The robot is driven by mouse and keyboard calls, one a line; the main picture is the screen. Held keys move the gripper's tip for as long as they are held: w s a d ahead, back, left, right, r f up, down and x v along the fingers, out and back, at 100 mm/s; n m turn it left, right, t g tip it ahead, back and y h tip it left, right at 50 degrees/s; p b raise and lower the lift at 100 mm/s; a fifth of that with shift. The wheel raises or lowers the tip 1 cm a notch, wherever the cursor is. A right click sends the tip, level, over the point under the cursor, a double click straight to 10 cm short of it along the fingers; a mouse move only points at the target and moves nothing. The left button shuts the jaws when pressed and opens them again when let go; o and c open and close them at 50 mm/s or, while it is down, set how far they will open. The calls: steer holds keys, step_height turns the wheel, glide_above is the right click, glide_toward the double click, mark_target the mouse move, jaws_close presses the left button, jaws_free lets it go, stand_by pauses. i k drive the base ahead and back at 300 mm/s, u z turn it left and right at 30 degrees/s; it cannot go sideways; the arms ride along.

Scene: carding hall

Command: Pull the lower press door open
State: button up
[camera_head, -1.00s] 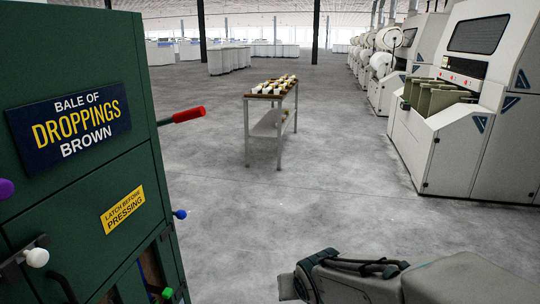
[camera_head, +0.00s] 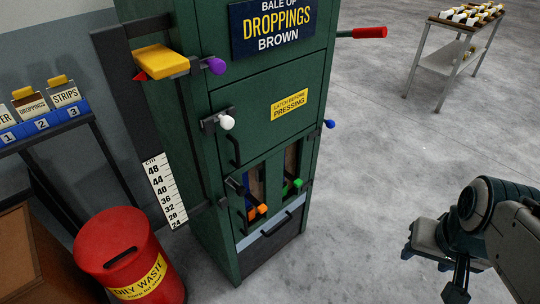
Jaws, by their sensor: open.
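The green press (camera_head: 200,190) stands upright left of the middle. Below its "Bale of Droppings Brown" sign is a green door panel (camera_head: 260,130) with a yellow "Latch before pressing" label. This panel looks flush with the press front. A latch with a white knob (camera_head: 226,122) sits at its left edge, and a dark bar handle (camera_head: 235,151) is below the knob. My gripper (camera_head: 432,274) is open and empty at lower right, well away from the press.
A red oily waste bin (camera_head: 125,262) stands left of the press, near a rack (camera_head: 50,141) with numbered cards. A red-handled lever (camera_head: 370,32) sticks out at right. A table (camera_head: 440,68) stands at the back right. Grey floor between press and arm is clear.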

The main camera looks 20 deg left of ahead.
mark_target(272, 160)
steer(key=u, duration=1.1)
steer(key=k, duration=0.5)
steer(key=u, duration=1.2)
steer(key=i, duration=1.05)
steer(key=z, duration=1.9)
